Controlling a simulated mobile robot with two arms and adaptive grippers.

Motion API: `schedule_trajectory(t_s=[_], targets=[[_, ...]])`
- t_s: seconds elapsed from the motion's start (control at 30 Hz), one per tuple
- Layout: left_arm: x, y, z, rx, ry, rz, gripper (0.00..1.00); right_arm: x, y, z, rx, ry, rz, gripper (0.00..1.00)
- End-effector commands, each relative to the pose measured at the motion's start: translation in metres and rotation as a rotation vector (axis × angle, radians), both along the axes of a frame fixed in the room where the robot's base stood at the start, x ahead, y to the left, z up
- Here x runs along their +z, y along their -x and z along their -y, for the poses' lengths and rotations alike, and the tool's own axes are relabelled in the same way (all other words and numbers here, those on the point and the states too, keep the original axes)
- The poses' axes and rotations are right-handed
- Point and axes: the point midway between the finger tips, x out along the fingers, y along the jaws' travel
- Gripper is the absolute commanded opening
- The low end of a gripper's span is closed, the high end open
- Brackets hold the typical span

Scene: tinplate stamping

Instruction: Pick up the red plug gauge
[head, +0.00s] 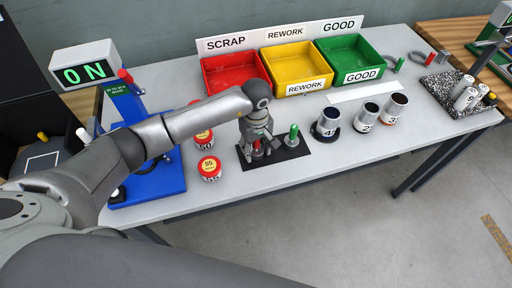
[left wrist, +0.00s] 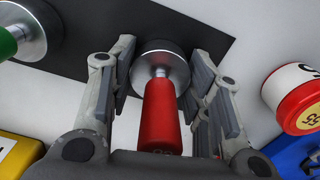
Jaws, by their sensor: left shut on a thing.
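The red plug gauge (left wrist: 160,118) has a red handle and a steel cylinder end. It stands between the fingers of my left gripper (left wrist: 160,84) in the left wrist view, its steel end over the black mat (left wrist: 95,35). In the head view my left gripper (head: 258,153) is over the left part of the mat (head: 250,170) and hides most of the gauge. The gripper is shut on the red gauge. I cannot tell whether its end touches the mat. My right gripper is not in view.
A green plug gauge (head: 293,133) stands close by on the mat's right. Red-and-white tins (head: 209,168) stand left of it, numbered cylinders (head: 327,123) to the right. Red (head: 208,90), yellow (head: 308,86) and green (head: 373,66) bins line the back. A blue press (head: 172,178) stands left.

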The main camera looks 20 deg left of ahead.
Motion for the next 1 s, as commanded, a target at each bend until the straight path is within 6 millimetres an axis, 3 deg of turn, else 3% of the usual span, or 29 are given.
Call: schedule_trajectory(t_s=[0.1,0.57,0.7,1.0], targets=[[0.001,-0.001,0.0,0.001,0.0,0.001,0.12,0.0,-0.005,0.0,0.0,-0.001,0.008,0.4],[0.011,-0.002,0.0,0.0,0.001,0.006,0.12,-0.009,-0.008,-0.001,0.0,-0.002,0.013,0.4],[0.029,-0.002,-0.001,-0.002,-0.001,0.01,0.11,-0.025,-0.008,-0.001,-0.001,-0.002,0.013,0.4],[0.083,0.043,0.008,-0.004,0.001,0.009,0.11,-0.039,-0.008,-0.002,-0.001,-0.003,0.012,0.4]])
